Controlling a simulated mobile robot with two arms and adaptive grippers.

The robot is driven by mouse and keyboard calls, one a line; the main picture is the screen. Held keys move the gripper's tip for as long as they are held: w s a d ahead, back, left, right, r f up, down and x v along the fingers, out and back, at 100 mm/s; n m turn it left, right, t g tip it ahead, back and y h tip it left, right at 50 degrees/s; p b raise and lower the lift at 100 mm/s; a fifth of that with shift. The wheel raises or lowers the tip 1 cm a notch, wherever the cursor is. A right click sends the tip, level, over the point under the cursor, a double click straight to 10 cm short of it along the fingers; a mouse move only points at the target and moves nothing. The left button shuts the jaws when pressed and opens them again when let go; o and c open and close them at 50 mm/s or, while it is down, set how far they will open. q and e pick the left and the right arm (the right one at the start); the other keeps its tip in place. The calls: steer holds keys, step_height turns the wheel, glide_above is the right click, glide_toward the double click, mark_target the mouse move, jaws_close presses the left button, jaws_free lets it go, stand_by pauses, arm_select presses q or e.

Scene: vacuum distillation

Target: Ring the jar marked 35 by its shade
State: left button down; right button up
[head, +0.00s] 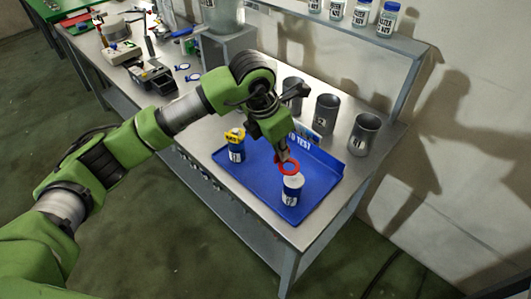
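My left gripper (284,155) points down over the blue tray (262,197) and appears shut on a red ring (288,167). The ring is just above and behind a white-topped jar (292,189) with a blue and white label; I cannot tell whether they touch. The jar stands upright near the tray's front right; its number is too small to read surely. A second jar (237,153) stands at the tray's left with a yellow ring around its top. My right gripper is not in view.
Dark grey cups, including one in the middle (326,114) and one at the right (364,134), stand behind the tray. Instruments (152,77) fill the bench's far left. The tray's front middle is free.

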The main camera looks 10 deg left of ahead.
arm_select(q)
steer(key=shift+w+d+r+n, duration=0.15)
steer(key=shift+w+d+n, duration=0.3)
steer(key=shift+d+n, duration=0.5)
steer(key=shift+a+f+b, duration=0.15)
steer(key=shift+f+b, duration=0.05)
steer(key=shift+f, duration=0.65)
steer(key=shift+a+f+b, duration=0.1)
steer(key=shift+f+b, duration=0.05)
steer(key=shift+f, duration=0.65)
steer(key=shift+f+b, duration=1.6)
steer(key=shift+b, duration=0.15)
steer(key=c, duration=2.2)
jaws_free()
